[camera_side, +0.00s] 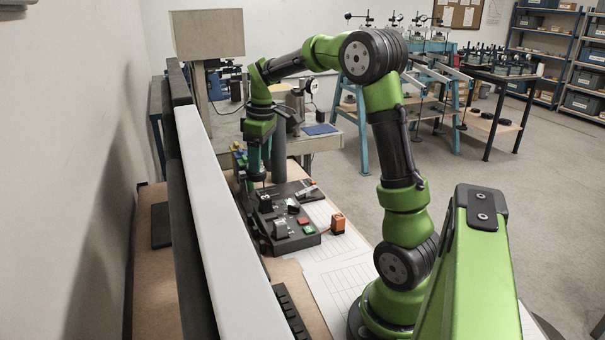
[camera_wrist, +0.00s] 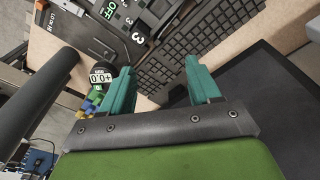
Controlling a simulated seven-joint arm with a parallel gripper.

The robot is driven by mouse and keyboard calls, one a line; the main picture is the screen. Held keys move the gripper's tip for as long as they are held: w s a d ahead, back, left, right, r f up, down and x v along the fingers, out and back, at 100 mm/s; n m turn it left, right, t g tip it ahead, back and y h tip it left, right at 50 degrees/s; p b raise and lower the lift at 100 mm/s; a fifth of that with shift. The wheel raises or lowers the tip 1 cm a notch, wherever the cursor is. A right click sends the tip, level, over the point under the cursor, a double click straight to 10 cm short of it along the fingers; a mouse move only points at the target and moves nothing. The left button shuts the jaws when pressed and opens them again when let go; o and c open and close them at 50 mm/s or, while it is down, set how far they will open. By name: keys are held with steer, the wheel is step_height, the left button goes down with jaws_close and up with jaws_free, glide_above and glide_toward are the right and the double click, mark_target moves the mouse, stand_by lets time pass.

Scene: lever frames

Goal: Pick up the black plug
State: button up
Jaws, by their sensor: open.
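My gripper (camera_wrist: 158,68) is open in the wrist view, with its two teal fingers apart and no object held between them. In the side view my gripper (camera_side: 257,174) points down over the far left end of the black control box (camera_side: 285,243). I cannot make out the black plug for certain in either view. A dark rounded part with a white number label (camera_wrist: 101,78) is just left of the left finger in the wrist view; I cannot tell what it is.
An orange block (camera_side: 338,223) stands on white printed sheets (camera_side: 335,268) right of the box. A long white-topped barrier (camera_side: 205,190) runs along the left. Small coloured blocks (camera_wrist: 91,103) lie near the left finger. In the wrist view a black slotted panel (camera_wrist: 205,35) lies beyond the fingers.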

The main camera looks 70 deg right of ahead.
steer(key=w+d+n+g, duration=0.1)
steer(key=w+d+n, duration=0.1)
steer(key=d+n, duration=0.25)
steer(key=n, duration=0.3)
glide_toward(265, 197)
step_height(265, 197, down, 5)
steer(key=shift+s+d+f, duration=0.1)
steer(key=shift+d+f, duration=0.05)
steer(key=shift+f, duration=2.7)
steer(key=c, duration=1)
steer(key=shift+r, duration=6.05)
steer(key=shift+c, duration=0.2)
